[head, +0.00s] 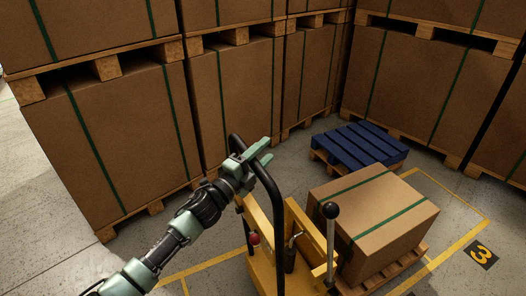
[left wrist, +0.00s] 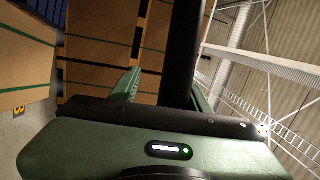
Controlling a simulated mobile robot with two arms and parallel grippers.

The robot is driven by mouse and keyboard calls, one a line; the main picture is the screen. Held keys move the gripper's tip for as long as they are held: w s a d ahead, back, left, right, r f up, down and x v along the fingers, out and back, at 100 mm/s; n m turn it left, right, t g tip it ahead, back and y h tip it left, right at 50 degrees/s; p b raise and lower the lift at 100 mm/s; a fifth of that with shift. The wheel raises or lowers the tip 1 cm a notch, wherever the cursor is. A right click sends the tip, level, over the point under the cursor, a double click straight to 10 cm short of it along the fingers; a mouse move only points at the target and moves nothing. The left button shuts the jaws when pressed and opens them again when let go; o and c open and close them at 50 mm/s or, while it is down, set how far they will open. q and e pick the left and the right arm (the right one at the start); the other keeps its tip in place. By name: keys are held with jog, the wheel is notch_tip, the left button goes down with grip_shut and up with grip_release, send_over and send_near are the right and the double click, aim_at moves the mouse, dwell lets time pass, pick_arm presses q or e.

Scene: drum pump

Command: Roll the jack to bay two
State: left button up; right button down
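The yellow jack (head: 262,262) stands at the bottom centre of the head view, with a black looped handle (head: 278,215) rising from it. A strapped carton (head: 375,215) sits on a wooden pallet (head: 385,275) just beyond the jack; the forks are hidden. My left gripper (head: 260,154) is at the upper part of the handle, fingers apart. In the left wrist view the black handle bar (left wrist: 184,60) passes between the fingers, closer to the right finger, with a gap on the left. My right gripper is not in view.
Yellow floor lines and a painted 3 (head: 481,254) lie right of the carton. A blue pallet (head: 358,145) lies on a wooden one behind it. Tall stacked cartons (head: 115,135) wall the left and back. Bare floor (head: 50,235) is at the left.

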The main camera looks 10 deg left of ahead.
pick_arm(q)
jog(key=shift+r, duration=0.2)
jog(key=p+v, duration=0.1)
jog(key=v, duration=0.7)
